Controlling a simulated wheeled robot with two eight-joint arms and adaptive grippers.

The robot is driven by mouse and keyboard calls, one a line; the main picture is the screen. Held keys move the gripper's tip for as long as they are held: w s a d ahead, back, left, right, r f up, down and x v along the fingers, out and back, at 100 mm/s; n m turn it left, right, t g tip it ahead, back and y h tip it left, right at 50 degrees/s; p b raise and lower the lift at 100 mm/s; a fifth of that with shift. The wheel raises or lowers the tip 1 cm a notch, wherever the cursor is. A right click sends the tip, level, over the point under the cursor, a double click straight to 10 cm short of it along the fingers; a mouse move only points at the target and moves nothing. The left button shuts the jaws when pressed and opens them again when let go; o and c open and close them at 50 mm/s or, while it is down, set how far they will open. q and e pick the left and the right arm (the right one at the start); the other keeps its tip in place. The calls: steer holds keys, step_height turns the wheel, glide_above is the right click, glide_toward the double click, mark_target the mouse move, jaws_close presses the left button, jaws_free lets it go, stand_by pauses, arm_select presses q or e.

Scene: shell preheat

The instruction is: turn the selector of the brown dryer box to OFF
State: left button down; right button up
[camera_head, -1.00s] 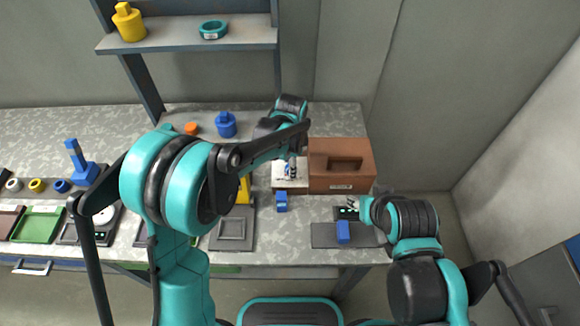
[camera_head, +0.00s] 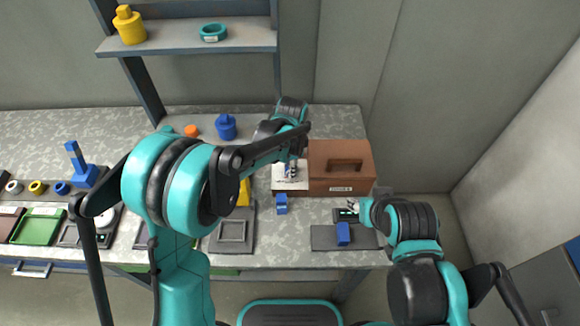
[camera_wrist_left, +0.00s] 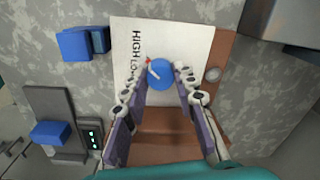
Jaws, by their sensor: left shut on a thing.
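The brown dryer box (camera_head: 325,180) stands at the back right of the bench, with a white selector panel at its left front (camera_head: 283,184). In the left wrist view, the panel (camera_wrist_left: 195,32) carries the blue selector knob (camera_wrist_left: 161,74) with a white pointer and a red mark near its tip. "HIGH" and the start of "LO" are readable; a finger hides the rest, and I see no OFF mark. My left gripper (camera_wrist_left: 164,80) is shut on the knob, one finger on each side. My right gripper (camera_head: 354,206) is near a small display, its fingers mostly hidden.
A blue block (camera_head: 281,204) stands in front of the panel. Another blue block (camera_head: 343,233) is on a dark plate (camera_head: 322,238) near the front edge, beside the small lit display (camera_wrist_left: 92,136). A grey tray (camera_head: 232,232) lies left of these.

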arm_select(q)
steer(key=n, duration=0.8)
steer(key=shift+n+p, duration=0.4)
steer(key=n, duration=0.4)
steer(key=shift+g, duration=0.3)
steer(key=shift+w+n, duration=0.1)
steer(key=shift+n, duration=1.7)
steer(key=c, duration=1.2)
jaws_free()
